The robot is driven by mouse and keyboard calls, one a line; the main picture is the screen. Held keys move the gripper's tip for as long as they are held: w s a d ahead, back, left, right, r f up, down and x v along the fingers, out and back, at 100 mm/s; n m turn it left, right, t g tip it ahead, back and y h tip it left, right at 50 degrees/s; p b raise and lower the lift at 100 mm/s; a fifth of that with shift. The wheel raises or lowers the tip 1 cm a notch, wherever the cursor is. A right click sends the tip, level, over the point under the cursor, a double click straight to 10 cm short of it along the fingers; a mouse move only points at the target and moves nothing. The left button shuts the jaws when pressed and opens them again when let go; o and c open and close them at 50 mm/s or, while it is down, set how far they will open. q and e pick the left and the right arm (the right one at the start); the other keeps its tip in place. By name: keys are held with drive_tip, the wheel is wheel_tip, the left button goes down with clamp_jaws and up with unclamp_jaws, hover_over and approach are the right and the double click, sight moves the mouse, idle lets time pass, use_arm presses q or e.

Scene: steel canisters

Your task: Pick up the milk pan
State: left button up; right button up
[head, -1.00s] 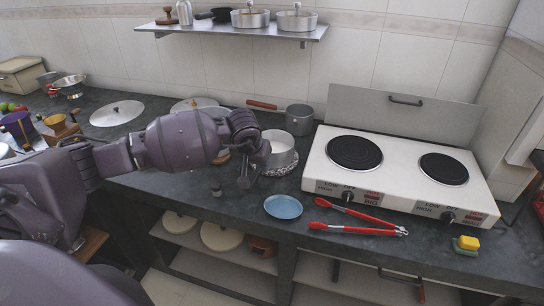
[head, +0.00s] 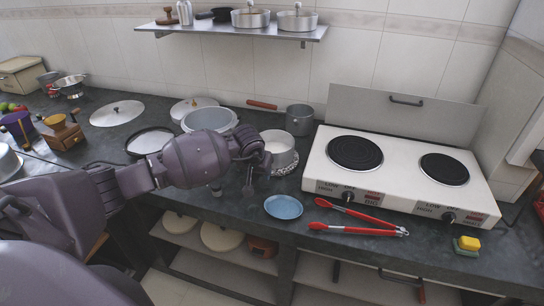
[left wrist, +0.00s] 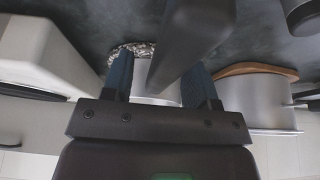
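The pan that looks like the milk pan (head: 277,146) is a small, light steel pan in the head view. It stands at the counter's middle, at a shiny, textured round piece (head: 284,166). My left gripper (head: 248,180) is just left of it, partly hidden by its own wrist. In the left wrist view, my left gripper's blue fingers (left wrist: 162,82) are apart. A dark bar (left wrist: 195,35), apparently a handle, passes between them, with a gap to the left finger. The pan wall shows partly behind it. My right gripper is in neither view.
A grey pot (head: 300,119) with a wooden handle stands behind. A blue plate (head: 283,207) and red tongs (head: 360,214) lie in front. A white two-plate stove (head: 395,180) stands right. A large pot (head: 210,118) is behind my arm.

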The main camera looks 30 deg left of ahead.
use_arm(q)
clamp_jaws()
drive_tip(key=shift+r, duration=0.1)
